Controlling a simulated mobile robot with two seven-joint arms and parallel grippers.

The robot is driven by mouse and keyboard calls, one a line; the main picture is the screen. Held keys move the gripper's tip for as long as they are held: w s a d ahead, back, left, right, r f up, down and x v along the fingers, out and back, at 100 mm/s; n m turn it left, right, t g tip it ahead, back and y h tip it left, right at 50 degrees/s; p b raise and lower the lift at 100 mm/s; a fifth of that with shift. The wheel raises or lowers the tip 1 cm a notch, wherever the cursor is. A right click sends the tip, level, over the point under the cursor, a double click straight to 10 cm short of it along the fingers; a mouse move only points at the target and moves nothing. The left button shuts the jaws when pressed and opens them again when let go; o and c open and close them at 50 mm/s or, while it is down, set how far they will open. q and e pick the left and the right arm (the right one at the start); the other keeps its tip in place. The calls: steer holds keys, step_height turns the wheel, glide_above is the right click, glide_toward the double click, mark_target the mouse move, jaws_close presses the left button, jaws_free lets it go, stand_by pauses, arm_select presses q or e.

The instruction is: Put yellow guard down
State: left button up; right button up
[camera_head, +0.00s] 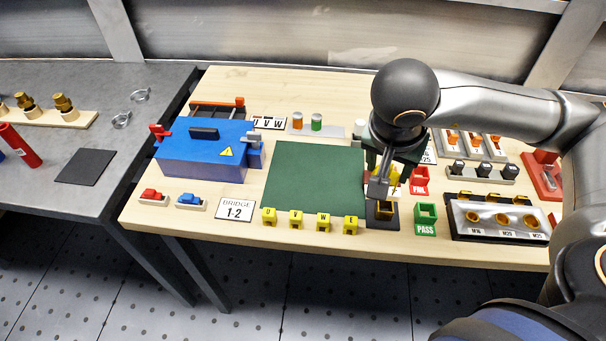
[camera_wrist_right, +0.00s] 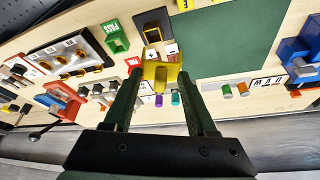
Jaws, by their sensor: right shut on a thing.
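My right gripper (camera_head: 380,186) is over the light wood table, just right of the green mat (camera_head: 315,178). In the right wrist view the gripper (camera_wrist_right: 160,76) is shut on the yellow guard (camera_wrist_right: 162,70), which sits between its fingertips. Part of the guard also shows behind the fingers in the head view. A dark pad (camera_head: 383,223) with a yellow-edged piece on it lies just in front of the gripper; it also shows in the right wrist view (camera_wrist_right: 151,17). I cannot tell whether the guard touches anything below. My left gripper is not in view.
Green PASS bin (camera_head: 425,219) and red FAIL bin (camera_head: 420,181) stand close to the gripper's right. A grey tray of yellow rings (camera_head: 500,219) is farther right. Several yellow lettered blocks (camera_head: 309,223) line the mat's front edge. A blue box (camera_head: 205,150) stands left.

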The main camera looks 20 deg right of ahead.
steer(key=shift+a+f, duration=0.1)
steer(key=shift+a, duration=0.15)
steer(key=w+f, duration=0.4)
steer(key=w, duration=0.5)
glide_toward(341, 172)
steer(key=shift+w+d+f, duration=0.15)
steer(key=shift+d+f, duration=0.05)
steer(key=shift+d, duration=0.6)
steer(key=shift+w+f, duration=0.45)
steer(key=shift+f, duration=0.3)
step_height(341, 172, down, 2)
steer(key=shift+f+p, duration=0.2)
steer(key=shift+p, duration=0.15)
steer(key=shift+f, duration=0.25)
steer(key=o, duration=1.3)
